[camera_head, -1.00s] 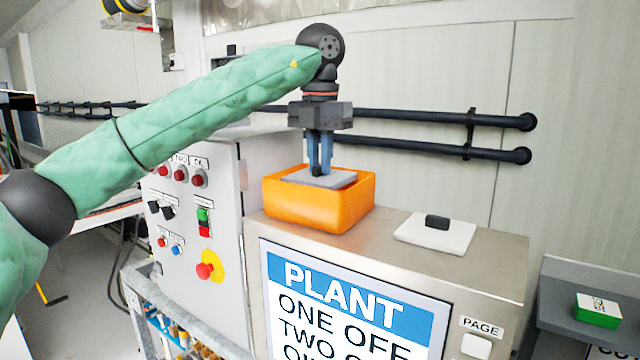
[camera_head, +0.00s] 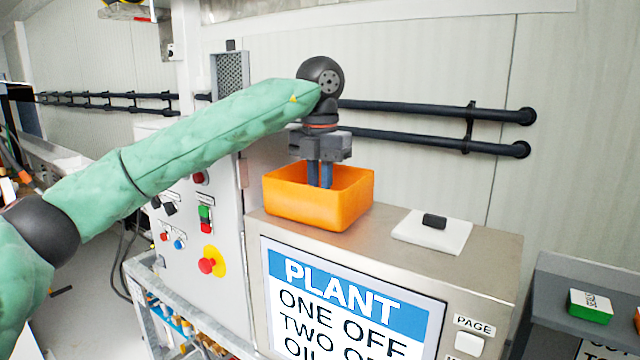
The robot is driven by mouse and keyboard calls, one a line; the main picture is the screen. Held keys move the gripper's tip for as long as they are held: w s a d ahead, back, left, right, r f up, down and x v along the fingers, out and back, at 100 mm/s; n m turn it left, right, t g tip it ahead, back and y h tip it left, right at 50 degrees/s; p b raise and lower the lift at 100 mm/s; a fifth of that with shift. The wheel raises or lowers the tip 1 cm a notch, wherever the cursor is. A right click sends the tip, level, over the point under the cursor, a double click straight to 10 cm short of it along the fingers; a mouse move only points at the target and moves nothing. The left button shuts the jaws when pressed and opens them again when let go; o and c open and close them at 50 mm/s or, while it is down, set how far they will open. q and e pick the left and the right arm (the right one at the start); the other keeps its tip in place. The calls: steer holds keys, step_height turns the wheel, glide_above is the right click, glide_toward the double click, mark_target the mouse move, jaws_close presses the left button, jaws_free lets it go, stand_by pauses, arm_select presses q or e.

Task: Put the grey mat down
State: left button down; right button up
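My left gripper (camera_head: 320,184) reaches straight down into the orange bin (camera_head: 318,208). Its two blue fingers show above the front wall with a narrow gap between them, but the fingertips are hidden inside. The grey mat is not visible now; the bin's front wall hides whatever lies on its floor. I cannot tell whether the fingers still grip the mat. My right gripper is not in view.
The bin stands on a metal cabinet top (camera_head: 380,245). To its right lies a white plate with a black knob (camera_head: 432,232). A grey control panel (camera_head: 215,235) rises close on the left. Black pipes (camera_head: 430,115) run along the wall behind.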

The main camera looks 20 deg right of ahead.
arm_select(q)
steer(key=shift+f, duration=0.15)
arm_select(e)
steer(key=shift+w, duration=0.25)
arm_select(q)
steer(key=c, duration=1.4)
jaws_free()
steer(key=shift+c, duration=0.2)
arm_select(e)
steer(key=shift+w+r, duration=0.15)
